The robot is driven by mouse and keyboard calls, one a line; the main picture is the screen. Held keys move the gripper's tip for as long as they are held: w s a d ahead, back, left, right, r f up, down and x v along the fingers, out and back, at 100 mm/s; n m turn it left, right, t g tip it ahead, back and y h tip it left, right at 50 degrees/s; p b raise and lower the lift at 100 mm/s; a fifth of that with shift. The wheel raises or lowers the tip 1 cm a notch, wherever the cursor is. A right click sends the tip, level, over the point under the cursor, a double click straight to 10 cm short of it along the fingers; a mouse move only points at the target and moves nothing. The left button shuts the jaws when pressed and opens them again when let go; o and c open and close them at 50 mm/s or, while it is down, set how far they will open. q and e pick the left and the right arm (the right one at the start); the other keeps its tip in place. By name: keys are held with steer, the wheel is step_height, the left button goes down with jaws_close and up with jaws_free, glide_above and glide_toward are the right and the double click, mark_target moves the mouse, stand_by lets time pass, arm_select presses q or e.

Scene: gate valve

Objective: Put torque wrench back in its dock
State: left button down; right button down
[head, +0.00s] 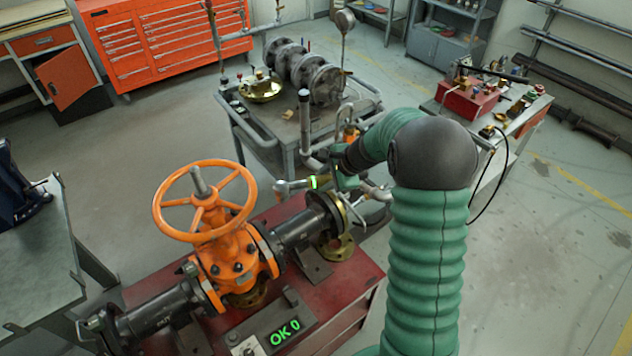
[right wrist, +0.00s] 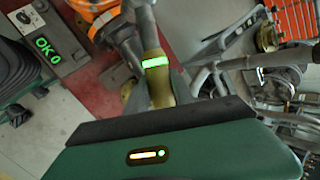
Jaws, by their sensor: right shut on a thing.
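The torque wrench (head: 297,185) is a grey metal tool with a lit green ring, level beside the valve's right-hand flange in the head view. My right gripper (head: 345,181) is at its right end, shut on it and partly hidden by my green arm. In the right wrist view, the wrench's handle (right wrist: 158,82) with the green band stands between the dark fingers of my right gripper (right wrist: 160,95). Its far end runs toward the valve pipe; contact there cannot be told. I cannot clearly make out the dock. My left gripper is not in view.
The orange gate valve (head: 205,205) and its dark pipe stand on the red bench (head: 350,265). A display (head: 284,331) reads "OK 0". A grey cart (head: 262,140) with pipe parts stands behind. A side table (head: 510,115) holds a red box. Open floor lies at right.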

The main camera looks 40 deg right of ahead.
steer(key=shift+s+d+r, duration=0.1)
steer(key=shift+d, duration=0.2)
steer(key=shift+a, duration=0.1)
